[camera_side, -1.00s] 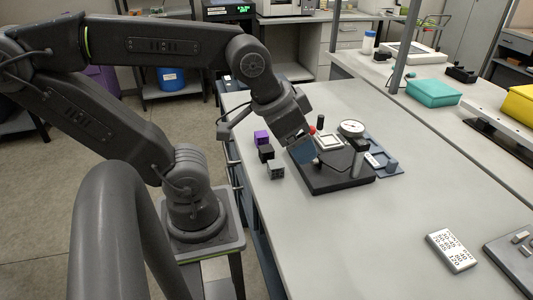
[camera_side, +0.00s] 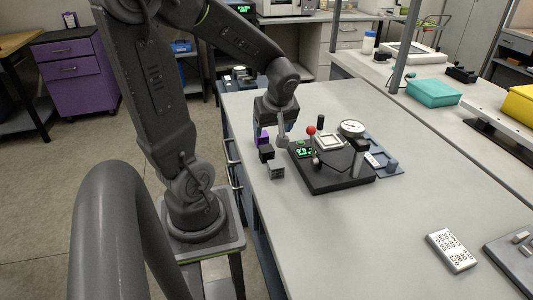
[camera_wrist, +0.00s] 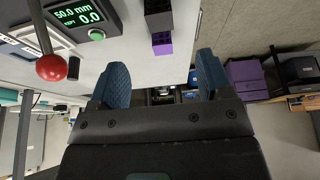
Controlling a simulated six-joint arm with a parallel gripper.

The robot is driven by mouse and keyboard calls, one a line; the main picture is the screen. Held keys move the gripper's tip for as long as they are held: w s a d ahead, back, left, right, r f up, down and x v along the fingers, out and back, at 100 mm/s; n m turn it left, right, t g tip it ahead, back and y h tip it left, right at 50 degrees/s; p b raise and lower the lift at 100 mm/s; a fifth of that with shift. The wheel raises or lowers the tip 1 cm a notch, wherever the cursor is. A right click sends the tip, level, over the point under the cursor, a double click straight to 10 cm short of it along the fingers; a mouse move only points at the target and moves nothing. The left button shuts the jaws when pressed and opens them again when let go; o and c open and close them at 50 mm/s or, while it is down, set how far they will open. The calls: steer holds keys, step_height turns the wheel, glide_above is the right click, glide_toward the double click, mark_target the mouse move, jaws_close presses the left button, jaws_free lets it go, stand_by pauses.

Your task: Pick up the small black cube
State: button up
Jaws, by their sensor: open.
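The small black cube (camera_side: 266,153) stands on the bench near its left edge in the side view, between a purple cube (camera_side: 262,139) and a grey lattice cube (camera_side: 276,170). In the wrist view the black cube (camera_wrist: 158,14) is at the top edge, just above the purple cube (camera_wrist: 162,43). My gripper (camera_side: 273,135) points down beside the purple and black cubes, partly overlapping the purple one. In the wrist view its blue-padded fingers (camera_wrist: 162,80) are wide apart, with nothing held between them. The cubes lie beyond the fingertips there.
A dark test rig (camera_side: 330,178) with a red ball knob (camera_side: 311,130), a green readout (camera_side: 304,150) and a dial gauge (camera_side: 351,127) stands just right of the cubes. The bench between is clear.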

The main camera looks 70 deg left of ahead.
mark_target(267, 149)
steer(key=x, duration=0.7)
steer(key=shift+f, duration=0.15)
steer(key=shift+a+x, duration=0.25)
steer(key=shift+x, duration=2.35)
steer(key=shift+c, duration=0.4)
steer(key=c, duration=0.9)
